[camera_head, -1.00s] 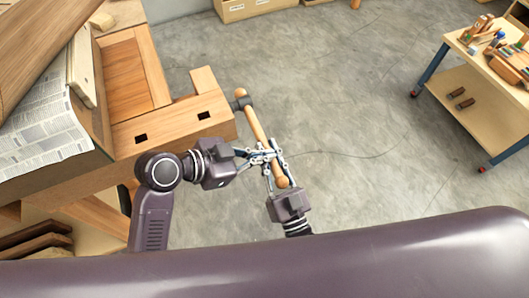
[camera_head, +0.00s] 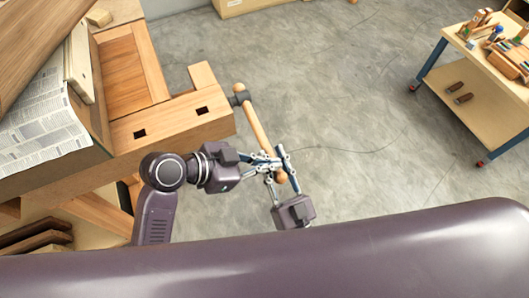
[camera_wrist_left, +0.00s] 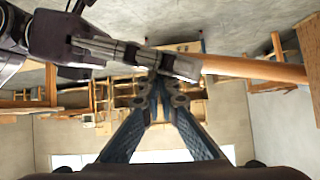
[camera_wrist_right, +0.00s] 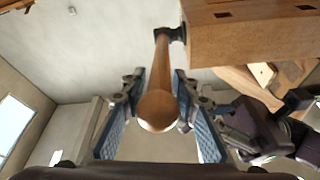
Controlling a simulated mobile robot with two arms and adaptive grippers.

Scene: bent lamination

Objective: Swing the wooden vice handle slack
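The wooden vice handle (camera_head: 254,121) runs from the dark vice screw (camera_head: 240,98) at the bench corner down to a round knob at its near end. In the right wrist view the knob (camera_wrist_right: 158,111) shows end-on. My right gripper (camera_head: 282,173) is open, with one finger on each side of the handle near the knob. My left gripper (camera_head: 277,163) reaches in from the left against the handle. Its fingers look closed together in the left wrist view, across the handle (camera_wrist_left: 255,68) rather than around it. Their tips are partly hidden by the right gripper's finger.
The wooden workbench (camera_head: 175,117) with newspaper (camera_head: 40,115) on it is at left. A tool cart (camera_head: 470,70) stands at the far right. The grey floor between them is clear. My dark body fills the bottom of the head view.

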